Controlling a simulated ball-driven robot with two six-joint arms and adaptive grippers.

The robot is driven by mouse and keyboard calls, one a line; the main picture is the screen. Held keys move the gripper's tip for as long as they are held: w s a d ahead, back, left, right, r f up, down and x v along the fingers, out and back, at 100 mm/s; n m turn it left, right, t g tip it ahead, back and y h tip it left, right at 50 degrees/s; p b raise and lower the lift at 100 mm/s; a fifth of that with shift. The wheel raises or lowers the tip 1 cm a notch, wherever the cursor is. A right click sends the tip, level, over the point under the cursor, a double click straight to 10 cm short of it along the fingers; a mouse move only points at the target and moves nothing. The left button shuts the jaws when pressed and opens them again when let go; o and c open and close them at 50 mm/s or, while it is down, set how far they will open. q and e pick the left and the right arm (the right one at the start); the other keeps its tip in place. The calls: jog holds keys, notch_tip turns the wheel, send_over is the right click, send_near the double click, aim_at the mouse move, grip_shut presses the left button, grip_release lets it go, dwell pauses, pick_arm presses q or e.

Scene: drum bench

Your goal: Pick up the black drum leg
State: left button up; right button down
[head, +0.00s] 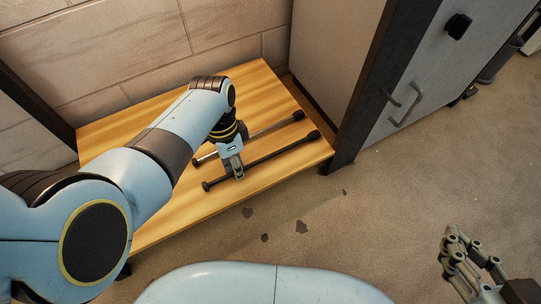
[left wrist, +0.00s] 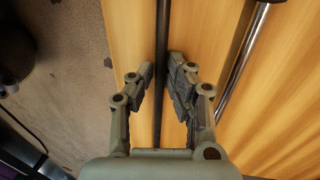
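The black drum leg (head: 280,153) lies on the wooden bench top, near its front edge, with dark ends. My left gripper (head: 238,175) is over the leg, left of its middle. In the left wrist view the black leg (left wrist: 163,40) runs between the two open fingers of my left gripper (left wrist: 160,85). A gap shows beside the leg, so the fingers do not clamp it. A second, silver leg with black ends (head: 277,127) lies behind it, and it also shows in the left wrist view (left wrist: 243,62). My right gripper (head: 462,262) is at the lower right, its fingers apart and empty.
The wooden bench (head: 160,220) stands against a block wall (head: 120,50). A grey cabinet (head: 410,75) with a handle stands to its right. Dark flakes (head: 301,227) lie on the brown floor (head: 390,215), which is otherwise clear in front.

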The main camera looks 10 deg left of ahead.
pick_arm(q)
grip_shut()
jog(key=shift+r, duration=0.1)
dwell(0.4)
